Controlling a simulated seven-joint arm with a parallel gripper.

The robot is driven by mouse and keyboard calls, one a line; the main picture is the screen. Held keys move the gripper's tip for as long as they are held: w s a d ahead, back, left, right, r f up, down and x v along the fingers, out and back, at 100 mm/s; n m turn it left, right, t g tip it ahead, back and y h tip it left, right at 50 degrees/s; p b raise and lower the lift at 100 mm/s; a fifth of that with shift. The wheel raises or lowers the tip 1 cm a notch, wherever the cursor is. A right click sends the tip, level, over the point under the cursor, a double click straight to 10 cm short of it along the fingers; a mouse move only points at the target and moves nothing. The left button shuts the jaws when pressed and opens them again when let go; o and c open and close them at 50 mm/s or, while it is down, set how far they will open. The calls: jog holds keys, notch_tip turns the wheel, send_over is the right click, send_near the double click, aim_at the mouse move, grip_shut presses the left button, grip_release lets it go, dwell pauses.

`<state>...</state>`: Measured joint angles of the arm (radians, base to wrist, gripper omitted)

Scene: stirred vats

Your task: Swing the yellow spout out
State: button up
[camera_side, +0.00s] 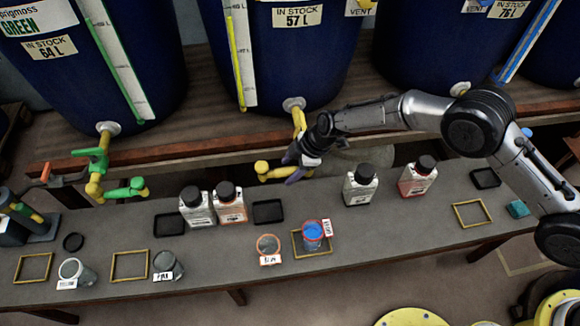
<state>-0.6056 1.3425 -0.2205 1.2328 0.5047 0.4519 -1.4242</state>
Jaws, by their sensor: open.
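The yellow spout (270,173) hangs below the middle blue vat (300,55), with its rounded end pointing left over the table's back edge. Yellow pipe (299,120) joins it to the pale fitting on the vat. My gripper (291,176) is open at the right part of the spout, with its fingers close around or beside it. I cannot tell whether they touch it. My gripper and wrist hide the joint between the spout and the pipe.
Another tap with a green spout (127,191) is at left. A blue-filled cup (312,232) sits in front. The table (400,232) has bare room right of centre.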

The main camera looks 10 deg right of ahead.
grip_shut()
dwell(1.4)
